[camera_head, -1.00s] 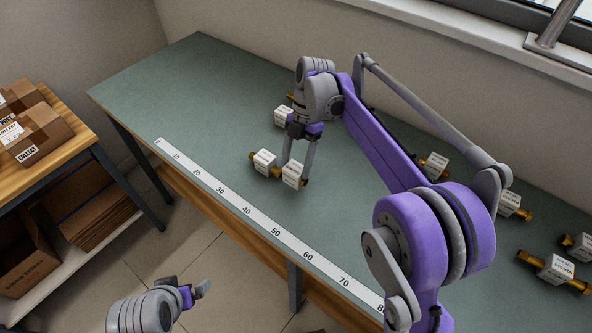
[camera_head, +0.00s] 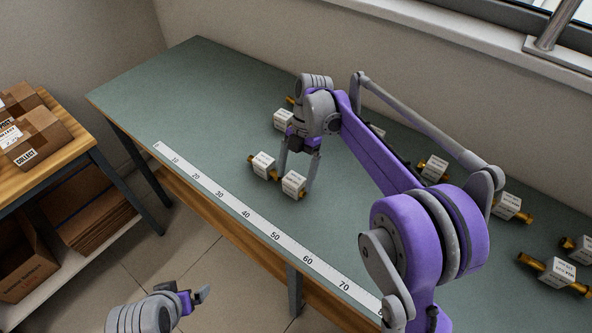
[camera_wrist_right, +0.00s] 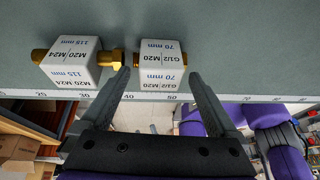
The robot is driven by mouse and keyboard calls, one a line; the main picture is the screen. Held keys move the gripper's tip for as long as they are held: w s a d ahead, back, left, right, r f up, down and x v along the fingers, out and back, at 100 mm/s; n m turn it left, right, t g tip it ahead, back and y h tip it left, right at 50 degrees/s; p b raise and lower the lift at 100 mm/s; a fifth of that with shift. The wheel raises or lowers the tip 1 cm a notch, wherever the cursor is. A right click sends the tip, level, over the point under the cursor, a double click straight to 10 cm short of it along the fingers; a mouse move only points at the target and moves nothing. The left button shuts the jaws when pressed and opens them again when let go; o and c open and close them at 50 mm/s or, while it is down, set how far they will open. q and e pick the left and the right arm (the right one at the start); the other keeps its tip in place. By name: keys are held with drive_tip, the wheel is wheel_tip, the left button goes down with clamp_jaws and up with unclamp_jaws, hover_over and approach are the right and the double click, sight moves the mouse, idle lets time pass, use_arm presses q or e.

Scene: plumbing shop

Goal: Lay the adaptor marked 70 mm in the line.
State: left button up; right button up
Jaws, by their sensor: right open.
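The adaptor marked 70 mm (camera_wrist_right: 162,60), a white block with brass ends, lies on the green bench; in the head view it is the right one of a pair (camera_head: 293,185). The adaptor marked 115 mm (camera_wrist_right: 72,62) lies at its left, its brass end close to the 70 mm one; it also shows in the head view (camera_head: 262,164). My right gripper (camera_head: 297,177) is open, its fingers on either side of the 70 mm block; the wrist view shows gaps beside it. My left gripper (camera_head: 196,298) hangs off the bench at the bottom; its jaw gap is unclear.
A white ruled strip (camera_head: 233,205) runs along the bench's front edge. More adaptors lie behind, such as one near my right wrist (camera_head: 283,119) and others at the right (camera_head: 434,168) (camera_head: 556,271). A side table with cartons (camera_head: 35,138) stands at the left. The bench's far left is clear.

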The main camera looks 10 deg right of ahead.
drive_tip(key=shift+r, duration=0.3)
drive_tip(key=p+v, duration=0.1)
drive_tip(key=v, duration=1.1)
drive_tip(key=s+f+m+t, duration=0.2)
drive_tip(key=s+f+m, duration=0.1)
drive_tip(key=s+m, duration=0.3)
drive_tip(key=s+d+f+m+t+h, duration=0.1)
drive_tip(key=s+f+m+t, duration=0.1)
drive_tip(key=s+m, duration=0.5)
drive_tip(key=s+f+m+t+h, duration=0.1)
drive_tip(key=s+f+m+t, duration=0.1)
drive_tip(key=s+m, duration=0.4)
drive_tip(key=shift+s+d+f+m+t, duration=0.1)
drive_tip(key=shift+f+m+t, duration=0.1)
drive_tip(key=shift+f, duration=0.2)
drive_tip(key=shift+s+d+f+m+t, duration=0.1)
drive_tip(key=shift+s+f+m, duration=0.1)
drive_tip(key=shift+f, duration=0.2)
drive_tip(key=s+f+m, duration=0.2)
drive_tip(key=s+f+m+t, duration=0.1)
drive_tip(key=m, duration=0.1)
drive_tip(key=s+f+m+t+h, duration=0.1)
drive_tip(key=s+f, duration=0.1)
drive_tip(key=shift+s+d+f+m, duration=0.3)
drive_tip(key=shift+s+m, duration=0.05)
drive_tip(key=shift+m, duration=0.05)
